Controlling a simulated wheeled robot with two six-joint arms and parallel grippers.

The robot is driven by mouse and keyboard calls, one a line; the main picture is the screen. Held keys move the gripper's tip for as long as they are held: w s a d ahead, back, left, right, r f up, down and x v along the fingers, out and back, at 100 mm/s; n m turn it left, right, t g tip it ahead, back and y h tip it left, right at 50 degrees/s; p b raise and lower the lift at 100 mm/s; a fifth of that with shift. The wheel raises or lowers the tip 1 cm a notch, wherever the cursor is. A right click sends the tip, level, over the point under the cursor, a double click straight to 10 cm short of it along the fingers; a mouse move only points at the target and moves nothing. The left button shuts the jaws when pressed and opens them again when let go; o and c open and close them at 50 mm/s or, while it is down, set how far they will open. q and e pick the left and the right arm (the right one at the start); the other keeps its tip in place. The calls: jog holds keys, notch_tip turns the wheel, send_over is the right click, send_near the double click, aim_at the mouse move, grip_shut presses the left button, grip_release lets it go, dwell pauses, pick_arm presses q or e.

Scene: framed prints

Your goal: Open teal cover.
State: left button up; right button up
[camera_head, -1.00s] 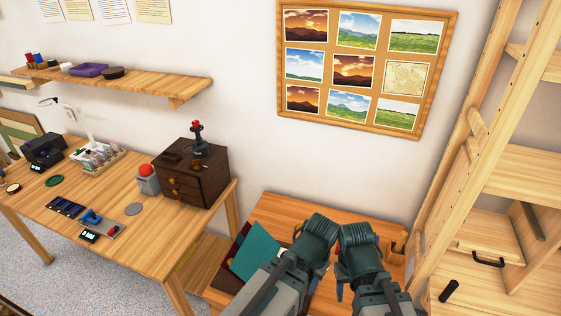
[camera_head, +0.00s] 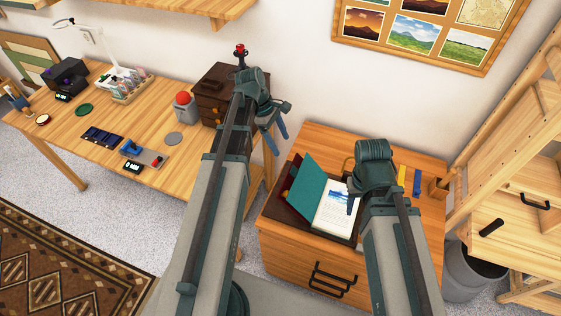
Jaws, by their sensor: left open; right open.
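The teal cover (camera_head: 312,180) is tilted up over the left part of an open book on the low wooden cabinet, standing partly open. A white page with a blue picture (camera_head: 336,206) shows to its right. My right gripper (camera_head: 352,194) is open above the right side of the page, apart from the cover. Whether the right fingers touch the page cannot be told.
The low cabinet (camera_head: 300,245) also bears a yellow item (camera_head: 401,180) and a blue item (camera_head: 417,183) to the right of my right gripper. A wooden desk (camera_head: 60,125) with several objects stands left. A grey bin (camera_head: 470,272) and wooden shelves (camera_head: 525,225) stand right.

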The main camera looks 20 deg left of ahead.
aim_at(292, 169)
pick_arm(q)
jog(key=b+x, duration=0.8)
jog(key=x, duration=0.1)
jog(key=b+x, duration=0.4)
jog(key=b, duration=0.1)
jog(key=shift+w+a+f, duration=0.15)
jog(key=shift+a+f, duration=0.05)
jog(key=shift+f, duration=0.1)
grip_shut()
dwell(0.3)
jog(key=shift+r, duration=0.1)
dwell(0.9)
